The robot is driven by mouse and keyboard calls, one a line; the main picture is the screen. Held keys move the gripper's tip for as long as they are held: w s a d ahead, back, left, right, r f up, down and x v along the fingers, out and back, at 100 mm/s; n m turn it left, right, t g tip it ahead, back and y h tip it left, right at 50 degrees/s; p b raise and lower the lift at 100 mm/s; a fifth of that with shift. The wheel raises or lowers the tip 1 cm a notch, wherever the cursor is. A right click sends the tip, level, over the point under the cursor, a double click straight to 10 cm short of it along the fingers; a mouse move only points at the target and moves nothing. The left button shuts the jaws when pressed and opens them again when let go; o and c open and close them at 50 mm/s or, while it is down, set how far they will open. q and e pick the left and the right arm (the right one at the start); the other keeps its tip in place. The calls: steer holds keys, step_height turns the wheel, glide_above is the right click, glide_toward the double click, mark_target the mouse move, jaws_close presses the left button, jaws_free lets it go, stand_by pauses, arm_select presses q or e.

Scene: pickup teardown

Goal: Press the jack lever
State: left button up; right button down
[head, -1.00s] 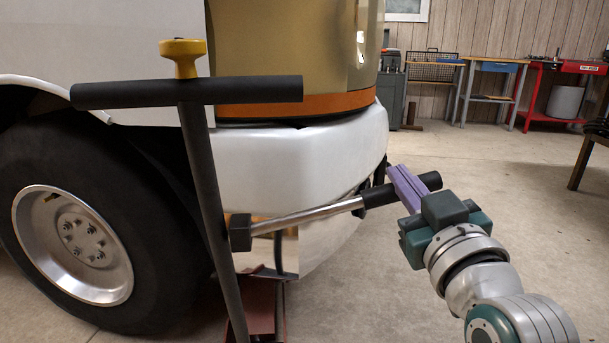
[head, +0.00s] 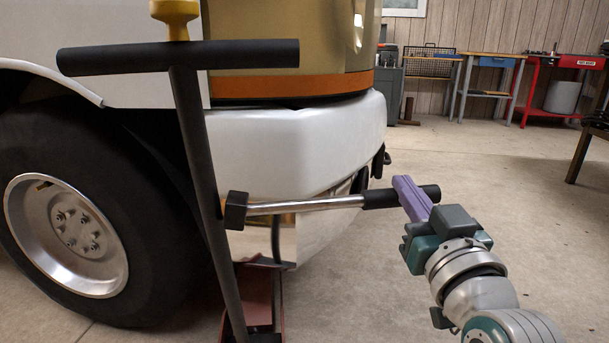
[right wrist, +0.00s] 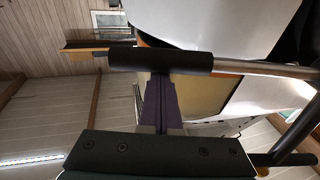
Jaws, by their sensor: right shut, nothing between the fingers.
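The jack lever is a silver rod (head: 305,204) with a black grip (head: 380,198), sticking out to the right from a block on the jack's dark upright post (head: 198,150). It slopes up only slightly toward its outer end. My right gripper (head: 402,183) has purple fingers, shut and empty, lying across the grip near its outer end. In the right wrist view the shut fingers (right wrist: 159,80) meet the black grip (right wrist: 160,60), which lies crosswise over their tips; they appear to touch it. The red jack body (head: 258,295) is low, partly hidden by the post. My left gripper is not in view.
The post carries a black T-bar (head: 250,54) and a yellow knob (head: 175,12) stands behind it. The vehicle's wheel (head: 70,235) and white bumper (head: 300,150) are close behind the jack. Floor (head: 540,220) to the right is clear. Benches stand along the far wall.

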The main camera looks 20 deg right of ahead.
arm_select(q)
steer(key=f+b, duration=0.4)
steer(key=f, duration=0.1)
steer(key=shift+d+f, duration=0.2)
arm_select(e)
step_height(320, 180, down, 8)
steer(key=m, duration=0.4)
steer(key=shift+a+h, duration=0.2)
steer(key=shift+h, duration=0.1)
steer(key=shift+f, duration=0.1)
steer(key=shift+m, duration=0.3)
steer(key=r+p, duration=0.2)
steer(key=r, duration=0.1)
steer(key=d+r+p, duration=0.1)
steer(key=r+p, duration=0.1)
steer(key=shift+w+d+r, duration=0.1)
steer(key=shift+w+r, duration=0.15)
arm_select(q)
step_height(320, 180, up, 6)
steer(key=p, duration=0.1)
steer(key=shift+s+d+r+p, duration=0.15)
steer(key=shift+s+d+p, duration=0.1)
steer(key=shift+p, duration=0.15)
arm_select(e)
steer(key=v, duration=1)
steer(key=shift+f, duration=0.2)
steer(key=shift+d, duration=0.1)
